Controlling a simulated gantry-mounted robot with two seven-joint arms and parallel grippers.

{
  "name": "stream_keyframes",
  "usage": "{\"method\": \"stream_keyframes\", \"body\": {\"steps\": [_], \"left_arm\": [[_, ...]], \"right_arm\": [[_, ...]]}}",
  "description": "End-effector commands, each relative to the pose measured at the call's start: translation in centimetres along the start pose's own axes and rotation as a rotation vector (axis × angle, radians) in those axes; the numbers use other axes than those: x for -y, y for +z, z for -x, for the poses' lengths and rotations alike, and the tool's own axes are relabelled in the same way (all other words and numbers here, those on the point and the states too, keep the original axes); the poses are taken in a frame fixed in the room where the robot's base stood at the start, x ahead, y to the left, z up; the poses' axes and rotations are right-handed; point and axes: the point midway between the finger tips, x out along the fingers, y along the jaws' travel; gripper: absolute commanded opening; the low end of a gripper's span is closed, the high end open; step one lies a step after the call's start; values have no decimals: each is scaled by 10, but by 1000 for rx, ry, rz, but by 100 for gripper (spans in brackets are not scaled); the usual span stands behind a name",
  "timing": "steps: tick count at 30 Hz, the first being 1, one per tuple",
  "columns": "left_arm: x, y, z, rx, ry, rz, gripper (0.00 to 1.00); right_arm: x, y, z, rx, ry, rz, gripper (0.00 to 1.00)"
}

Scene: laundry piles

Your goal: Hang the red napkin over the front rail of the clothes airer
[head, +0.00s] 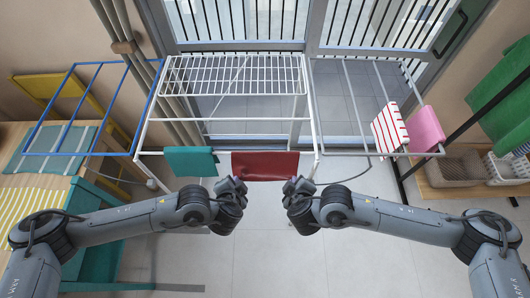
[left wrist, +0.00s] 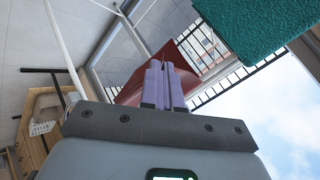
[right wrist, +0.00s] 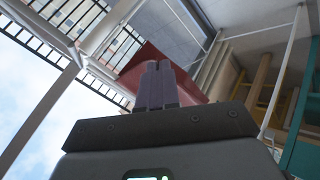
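The red napkin (head: 265,166) is at the front rail (head: 222,152) of the white clothes airer, right of a teal cloth. Its upper edge is level with the rail; I cannot tell whether any of it lies behind the rail. My left gripper (head: 240,184) is at its lower left corner and my right gripper (head: 291,185) at its lower right corner. In the left wrist view the fingers (left wrist: 164,72) are together with the red cloth (left wrist: 130,91) at their tips. In the right wrist view the fingers (right wrist: 156,72) are likewise together against the cloth (right wrist: 190,88).
A teal cloth (head: 190,161) hangs on the same rail. A blue side rack (head: 77,154) is at left; a right wing holds a striped cloth (head: 389,127) and a pink cloth (head: 426,129). Baskets (head: 462,170) stand at far right. The floor in front is clear.

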Motion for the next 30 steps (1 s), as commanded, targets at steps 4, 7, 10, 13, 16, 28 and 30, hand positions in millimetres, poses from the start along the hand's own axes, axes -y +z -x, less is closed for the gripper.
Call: {"method": "stream_keyframes", "body": {"steps": [4,7,10,13,16,28,30], "left_arm": [[0,3,-2,1,-10,1,0],[0,3,-2,0,-11,1,0],[0,3,-2,0,-10,1,0],[0,3,-2,1,-10,1,5],[0,2,-2,0,-9,1,20],[-1,2,-1,-3,-7,1,43],[-1,1,-1,-3,-7,1,43]], "right_arm": [[0,3,-2,1,9,-2,0],[0,3,-2,0,10,-1,0],[0,3,-2,0,10,-1,0],[0,3,-2,1,10,-1,5],[0,3,-2,0,9,-1,20],[1,2,-1,-3,6,-1,43],[2,2,-1,-3,6,-1,43]]}}
